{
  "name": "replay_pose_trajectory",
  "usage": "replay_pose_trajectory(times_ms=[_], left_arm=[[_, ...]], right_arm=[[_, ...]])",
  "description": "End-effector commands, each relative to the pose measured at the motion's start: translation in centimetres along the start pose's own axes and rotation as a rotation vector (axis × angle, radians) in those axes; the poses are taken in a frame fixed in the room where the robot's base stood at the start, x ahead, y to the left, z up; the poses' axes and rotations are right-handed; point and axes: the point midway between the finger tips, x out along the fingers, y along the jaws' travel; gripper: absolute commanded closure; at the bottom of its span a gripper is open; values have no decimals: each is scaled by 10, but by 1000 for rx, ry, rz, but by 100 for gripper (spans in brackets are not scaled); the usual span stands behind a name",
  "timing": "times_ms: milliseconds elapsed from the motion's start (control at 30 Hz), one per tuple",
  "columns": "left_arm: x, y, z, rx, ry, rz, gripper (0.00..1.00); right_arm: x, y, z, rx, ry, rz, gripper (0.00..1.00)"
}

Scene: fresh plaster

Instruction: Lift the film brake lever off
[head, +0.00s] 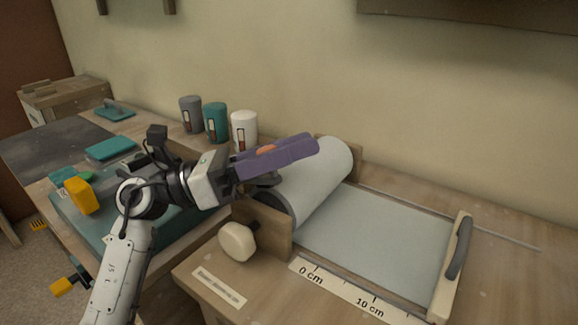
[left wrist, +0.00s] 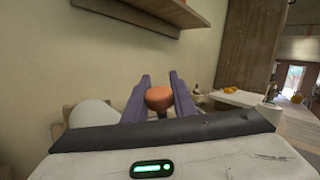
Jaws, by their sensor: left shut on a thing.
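My left gripper (head: 306,148) reaches in from the left over the near end of the film roll (head: 322,182). Its long purple fingers are shut on a rounded orange-red knob, which I take to be the film brake lever's (head: 265,150). In the left wrist view the knob (left wrist: 159,98) sits between the two fingers (left wrist: 160,78). The rest of the lever is hidden behind the fingers, so I cannot tell whether it touches the roll or its wooden holder (head: 262,225). My right gripper is not in view.
Pale film (head: 375,238) lies flat from the roll to a bar with a dark handle (head: 460,248). A cream knob (head: 237,241) is on the holder's near side. Grey (head: 190,112), teal (head: 216,122) and white (head: 244,130) pots stand behind my arm. A scale strip (head: 345,288) runs along the front.

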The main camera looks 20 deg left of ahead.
Motion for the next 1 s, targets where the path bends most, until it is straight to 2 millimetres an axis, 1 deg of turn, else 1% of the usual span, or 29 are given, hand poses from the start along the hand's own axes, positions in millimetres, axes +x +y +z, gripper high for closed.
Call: replay_pose_trajectory(times_ms=[200, 500, 700, 1000], left_arm=[[-8, 8, 18, -149, -146, 0, 100], [-21, 21, 41, -330, -329, 2, 100], [-28, 28, 51, -417, -415, 1, 100], [-34, 35, 56, -482, -481, 3, 100]], right_arm=[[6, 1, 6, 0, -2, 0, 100], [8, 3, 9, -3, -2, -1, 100], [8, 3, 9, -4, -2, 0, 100], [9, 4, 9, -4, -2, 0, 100]])
